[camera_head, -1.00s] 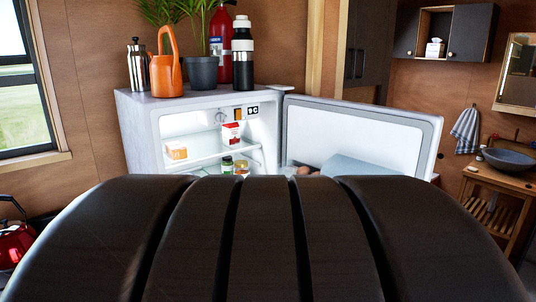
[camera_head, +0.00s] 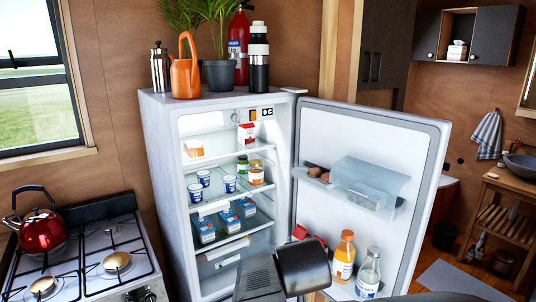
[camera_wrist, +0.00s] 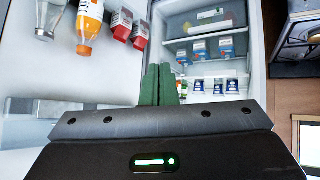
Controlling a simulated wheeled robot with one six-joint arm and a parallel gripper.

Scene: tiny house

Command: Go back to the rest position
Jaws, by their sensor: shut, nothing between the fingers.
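My gripper shows in the wrist view, its two green fingers (camera_wrist: 158,86) pressed together with nothing between them. The fingers point toward the open fridge and overlap the gap between its door and shelves. In the head view a dark part of my arm shows at the bottom centre, in front of the fridge (camera_head: 166,170); the fingers cannot be made out there. The fridge door (camera_head: 378,140) stands wide open to the right.
Fridge shelves hold white cups (camera_head: 196,192), blue-and-white cartons (camera_head: 203,228) and jars (camera_head: 256,173). The door holds an orange bottle (camera_head: 344,257) and a clear bottle (camera_head: 368,272). A stove (camera_head: 85,275) with a red kettle (camera_head: 42,231) stands left. A sink counter (camera_head: 505,182) stands right.

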